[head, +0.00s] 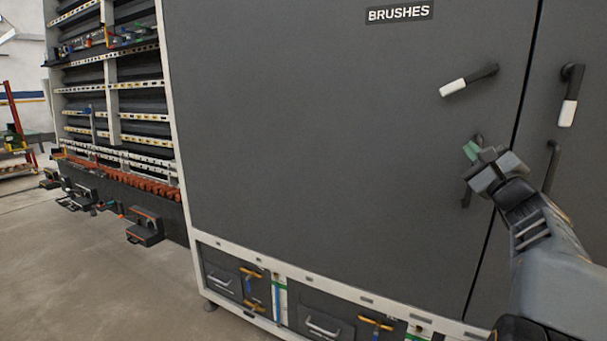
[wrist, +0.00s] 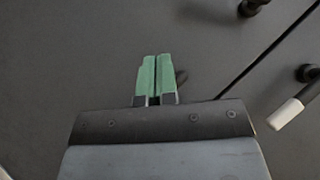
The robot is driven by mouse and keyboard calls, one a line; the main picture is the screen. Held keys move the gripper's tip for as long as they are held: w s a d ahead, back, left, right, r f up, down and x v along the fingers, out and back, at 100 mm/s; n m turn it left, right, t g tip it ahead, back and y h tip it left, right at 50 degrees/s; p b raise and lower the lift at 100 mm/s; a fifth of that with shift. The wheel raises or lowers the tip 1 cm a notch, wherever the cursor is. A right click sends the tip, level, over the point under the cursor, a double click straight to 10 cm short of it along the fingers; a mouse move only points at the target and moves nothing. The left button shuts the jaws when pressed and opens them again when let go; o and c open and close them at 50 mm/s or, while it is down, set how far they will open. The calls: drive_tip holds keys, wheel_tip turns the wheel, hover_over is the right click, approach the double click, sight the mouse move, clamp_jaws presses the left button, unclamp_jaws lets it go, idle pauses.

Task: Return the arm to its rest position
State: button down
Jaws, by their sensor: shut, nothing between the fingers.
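My gripper (head: 471,151) is at the right of the head view, in front of the dark grey cabinet door (head: 330,130) labelled BRUSHES. Its green fingertips are together and empty; they also show side by side in the wrist view (wrist: 154,76). My arm reaches up from the lower right corner. The left door's handle (head: 468,80), black with a white grip, is tilted and sits above my gripper. I cannot tell the exact gap between my gripper and the door.
A second handle (head: 570,95) hangs down on the right door, and it also shows in the wrist view (wrist: 290,108). A tool shelf (head: 110,90) stands at the left. The floor (head: 90,270) at the lower left is clear.

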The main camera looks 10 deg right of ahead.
drive_tip(key=s+a+f+n+g+y+p, duration=0.1)
drive_tip(key=a+f+n+g+y+p, duration=0.1)
drive_tip(key=a+f+n+g, duration=0.55)
drive_tip(key=a+f+n+g+y+p, duration=0.25)
drive_tip(key=a+f+g, duration=0.25)
drive_tip(key=f, duration=0.6)
drive_tip(key=s+a+f+n+g+h+p, duration=0.1)
drive_tip(key=s+a+f+n+g+p, duration=0.3)
drive_tip(key=a, duration=0.3)
drive_tip(key=s+a+r+n+g+h+p, duration=0.3)
drive_tip(key=s+a+r+n+p, duration=0.3)
drive_tip(key=s+a+n+p, duration=0.4)
drive_tip(key=shift+s+a+r+p, duration=0.15)
drive_tip(key=shift+s+r+p, duration=0.15)
drive_tip(key=shift+p, duration=0.4)
drive_tip(key=c, duration=1.8)
unclamp_jaws()
